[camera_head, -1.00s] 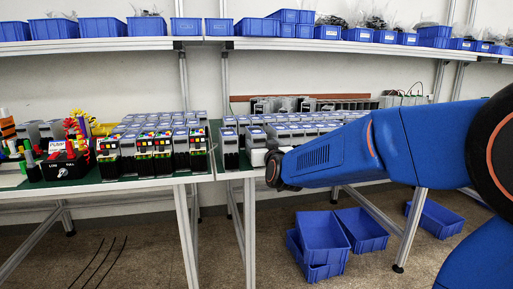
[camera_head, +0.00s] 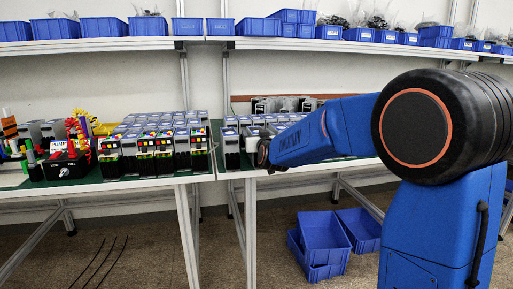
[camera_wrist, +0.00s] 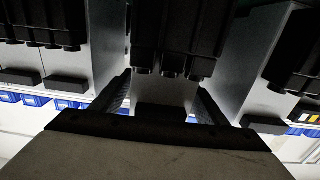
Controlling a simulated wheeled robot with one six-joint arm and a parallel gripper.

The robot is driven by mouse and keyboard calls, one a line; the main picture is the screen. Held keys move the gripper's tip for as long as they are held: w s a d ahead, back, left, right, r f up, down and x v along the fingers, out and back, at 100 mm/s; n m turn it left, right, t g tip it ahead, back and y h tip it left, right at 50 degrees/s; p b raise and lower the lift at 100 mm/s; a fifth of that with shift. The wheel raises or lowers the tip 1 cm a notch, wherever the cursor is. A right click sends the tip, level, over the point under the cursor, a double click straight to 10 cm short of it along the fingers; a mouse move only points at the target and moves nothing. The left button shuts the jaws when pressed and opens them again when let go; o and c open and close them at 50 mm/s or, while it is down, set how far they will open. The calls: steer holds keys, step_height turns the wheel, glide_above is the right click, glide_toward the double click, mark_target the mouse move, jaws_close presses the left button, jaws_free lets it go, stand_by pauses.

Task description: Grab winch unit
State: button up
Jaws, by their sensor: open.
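Several grey and black box-shaped units (camera_head: 231,146) stand in rows on the right table; no readable label tells me which is the winch unit. My gripper (camera_head: 263,150) is low at the front left of these rows, beside a pale-fronted unit (camera_head: 251,139). In the wrist view my gripper (camera_wrist: 163,84) is open, with one finger on each side of a grey unit (camera_wrist: 165,91) with a black terminal block. I cannot tell whether the fingers touch it. My arm hides much of the rows in the head view.
Neighbouring units stand close on both sides of my fingers. Blue crates (camera_head: 322,240) lie on the floor. A shelf of blue bins (camera_head: 258,27) runs above.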

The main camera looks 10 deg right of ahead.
steer(key=shift+w, duration=0.3)
steer(key=shift+c, duration=0.7)
jaws_close()
steer(key=shift+r, duration=0.15)
